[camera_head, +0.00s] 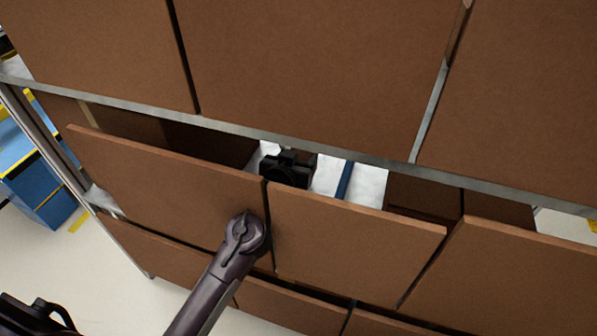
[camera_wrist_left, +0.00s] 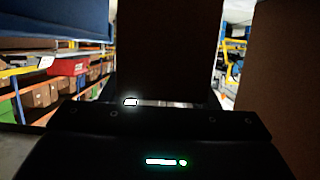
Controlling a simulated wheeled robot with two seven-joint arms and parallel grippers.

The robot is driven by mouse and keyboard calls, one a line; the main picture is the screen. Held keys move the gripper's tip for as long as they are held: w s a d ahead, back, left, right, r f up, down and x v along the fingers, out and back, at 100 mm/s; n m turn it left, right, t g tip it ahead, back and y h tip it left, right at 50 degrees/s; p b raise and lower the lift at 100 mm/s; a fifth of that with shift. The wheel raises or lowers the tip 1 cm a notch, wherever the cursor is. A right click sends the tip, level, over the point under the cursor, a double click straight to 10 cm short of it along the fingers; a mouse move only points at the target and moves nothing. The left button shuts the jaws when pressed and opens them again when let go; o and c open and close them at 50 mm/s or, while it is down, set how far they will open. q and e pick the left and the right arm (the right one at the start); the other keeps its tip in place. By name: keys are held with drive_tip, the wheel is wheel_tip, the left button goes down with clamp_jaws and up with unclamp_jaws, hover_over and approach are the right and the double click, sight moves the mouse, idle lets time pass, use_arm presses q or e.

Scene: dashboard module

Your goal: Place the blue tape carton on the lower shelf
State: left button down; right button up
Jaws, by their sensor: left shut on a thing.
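My right gripper is not in view.
Large brown boards or cartons (camera_head: 170,185) front the rack below the gap, with more brown faces (camera_head: 310,70) above. Another brown face (camera_wrist_left: 281,80) stands close at right in the wrist view. Blue boxes (camera_head: 35,180) stand beyond the rack at left.

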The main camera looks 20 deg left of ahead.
use_arm(q)
wheel_tip(320, 180, down, 3)
drive_tip(key=shift+r+b, duration=0.15)
drive_tip(key=shift+b, duration=0.15)
drive_tip(key=shift+f, duration=0.35)
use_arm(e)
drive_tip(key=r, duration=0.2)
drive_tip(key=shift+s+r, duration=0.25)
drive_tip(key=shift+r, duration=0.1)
use_arm(q)
drive_tip(key=c, duration=0.5)
unclamp_jaws()
drive_tip(key=shift+f, duration=0.2)
drive_tip(key=shift+r, duration=0.2)
drive_tip(key=p+v, duration=0.1)
drive_tip(key=v, duration=1.1)
drive_tip(key=shift+p, duration=0.35)
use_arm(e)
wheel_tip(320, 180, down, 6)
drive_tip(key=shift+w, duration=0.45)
